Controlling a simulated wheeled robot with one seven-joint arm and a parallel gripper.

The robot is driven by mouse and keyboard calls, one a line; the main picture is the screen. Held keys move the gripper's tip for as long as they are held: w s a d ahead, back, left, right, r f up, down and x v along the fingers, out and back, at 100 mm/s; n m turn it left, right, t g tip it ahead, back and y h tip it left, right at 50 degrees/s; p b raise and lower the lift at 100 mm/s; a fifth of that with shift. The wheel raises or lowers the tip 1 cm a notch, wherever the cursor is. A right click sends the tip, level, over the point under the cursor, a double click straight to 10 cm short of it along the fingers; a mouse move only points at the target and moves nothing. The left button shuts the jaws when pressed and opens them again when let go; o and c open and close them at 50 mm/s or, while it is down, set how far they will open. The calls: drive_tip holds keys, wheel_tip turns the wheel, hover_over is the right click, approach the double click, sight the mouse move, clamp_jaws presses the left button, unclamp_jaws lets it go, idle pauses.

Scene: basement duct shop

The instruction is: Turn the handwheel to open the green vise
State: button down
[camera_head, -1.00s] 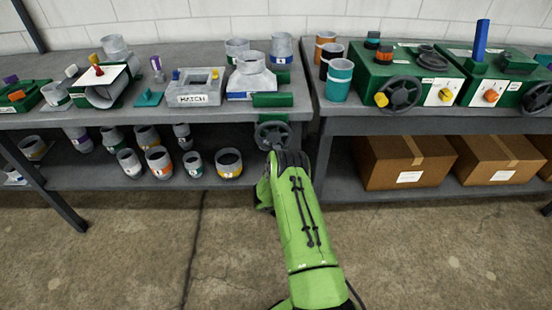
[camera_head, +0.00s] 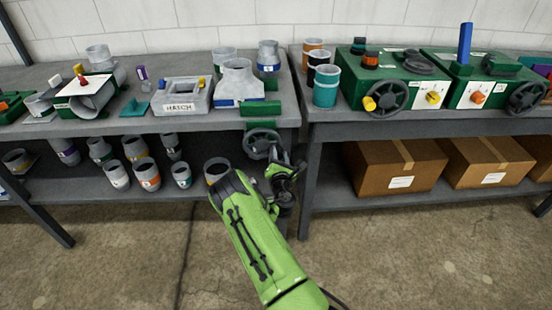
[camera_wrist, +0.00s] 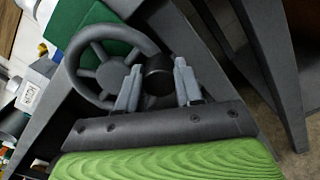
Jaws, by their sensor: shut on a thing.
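The green vise (camera_head: 261,108) is at the front right edge of the left workbench. Its dark spoked handwheel (camera_head: 259,143) hangs on the bench's front side, below the vise. In the wrist view the handwheel (camera_wrist: 82,68) fills the upper left, with green vise body behind it. My gripper (camera_wrist: 157,76) is shut on a dark round knob (camera_wrist: 158,70) at the wheel's right rim, one grey finger on each side. In the head view my gripper (camera_head: 278,166) is at the lower right of the wheel, partly hidden by my wrist.
A grey hatch block (camera_head: 182,98) and duct fittings (camera_head: 238,82) stand on the left bench. Paint-banded cups (camera_head: 147,172) fill its shelf. The right bench (camera_head: 420,127) holds two green machines with handwheels. A bench leg (camera_head: 312,185) stands close right of my gripper.

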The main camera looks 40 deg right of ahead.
drive_tip(key=shift+s+d+r+n+p, duration=0.1)
drive_tip(key=shift+r+n+p, duration=0.6)
drive_tip(key=shift+n, duration=0.45)
drive_tip(key=shift+d+r+n+p, duration=0.1)
drive_tip(key=shift+r+n+p, duration=0.5)
drive_tip(key=shift+n, duration=0.55)
drive_tip(key=c, duration=1)
unclamp_jaws()
drive_tip(key=shift+f, duration=0.1)
